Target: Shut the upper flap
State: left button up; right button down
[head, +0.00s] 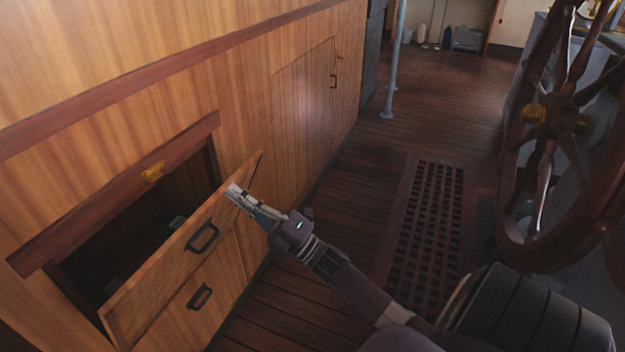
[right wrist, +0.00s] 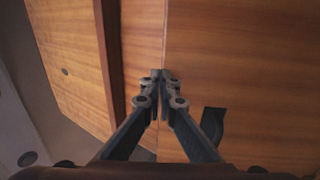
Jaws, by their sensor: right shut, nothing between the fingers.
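The upper flap (head: 185,250) is a wooden panel with a dark handle (head: 202,237). It stands tilted outward from the cabinet front, with a dark opening (head: 140,240) showing behind it. My right gripper (head: 235,192) is shut and empty, with its fingertips at the flap's upper right end. In the right wrist view the shut fingertips (right wrist: 161,75) lie over the flap's edge, and the dark handle (right wrist: 213,122) shows to their right. I cannot tell whether they touch the wood. My left gripper is not in view.
A second panel with a dark handle (head: 199,297) sits below the flap. The ship's wheel (head: 565,130) stands at the right. A floor grating (head: 430,225) and bare planks lie between.

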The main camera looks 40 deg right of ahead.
jog(key=x, duration=0.4)
jog(key=shift+w+a, duration=0.1)
jog(key=shift+w, duration=0.2)
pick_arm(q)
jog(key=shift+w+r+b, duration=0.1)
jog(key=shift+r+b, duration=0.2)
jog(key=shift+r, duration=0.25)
pick_arm(e)
jog(key=w+a+r, duration=0.1)
jog(key=w+a, duration=0.1)
jog(key=w, duration=0.3)
jog(key=shift+w+r, duration=0.2)
jog(key=shift+r, duration=0.1)
jog(key=shift+a, duration=0.1)
jog(key=shift+f, duration=0.1)
